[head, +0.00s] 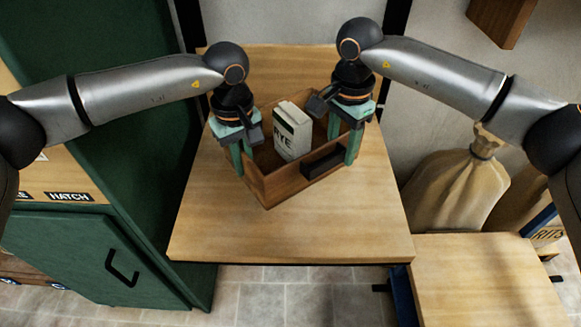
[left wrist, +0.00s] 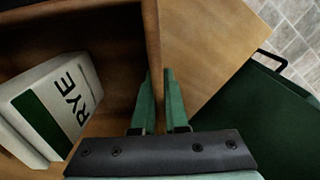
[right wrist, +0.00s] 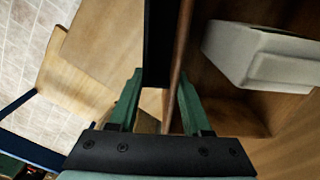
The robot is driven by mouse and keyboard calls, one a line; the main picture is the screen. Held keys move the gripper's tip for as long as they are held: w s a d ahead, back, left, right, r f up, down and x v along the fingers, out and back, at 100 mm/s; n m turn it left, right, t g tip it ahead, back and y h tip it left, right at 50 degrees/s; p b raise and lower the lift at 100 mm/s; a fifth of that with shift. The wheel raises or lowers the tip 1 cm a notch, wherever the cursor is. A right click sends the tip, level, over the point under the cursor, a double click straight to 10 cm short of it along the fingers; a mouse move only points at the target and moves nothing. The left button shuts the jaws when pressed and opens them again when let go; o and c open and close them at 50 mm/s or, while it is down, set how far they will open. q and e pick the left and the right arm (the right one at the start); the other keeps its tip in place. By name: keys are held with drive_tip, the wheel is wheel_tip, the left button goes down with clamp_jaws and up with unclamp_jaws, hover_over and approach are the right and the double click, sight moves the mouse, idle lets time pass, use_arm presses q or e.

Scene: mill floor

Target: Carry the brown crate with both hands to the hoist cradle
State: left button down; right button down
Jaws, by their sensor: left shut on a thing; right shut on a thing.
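The brown crate (head: 275,188) is over a wooden table (head: 215,220), set at an angle; whether it rests on the table or hangs just above it I cannot tell. A white and green carton marked RYE (head: 292,132) stands inside. My left gripper (head: 242,165) is shut on the crate's left wall (left wrist: 151,45), one finger each side. My right gripper (head: 343,148) is shut on the opposite wall (right wrist: 182,60). A dark block (head: 322,163) is on the crate's outer side near my right gripper. I cannot make out the hoist cradle for certain.
A green cabinet (head: 85,240) with a HATCH label stands at the left. A tied sack (head: 455,190) sits at the right, behind a lower wooden surface (head: 490,285) with a blue frame. The table's front part is bare, with tiled floor (head: 300,300) beyond.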

sight(246, 181)
use_arm(q)
drive_tip(key=shift+a+f, duration=0.1)
drive_tip(key=shift+a, duration=0.05)
use_arm(e)
drive_tip(key=shift+w+d+f, duration=0.1)
drive_tip(key=shift+d, duration=0.1)
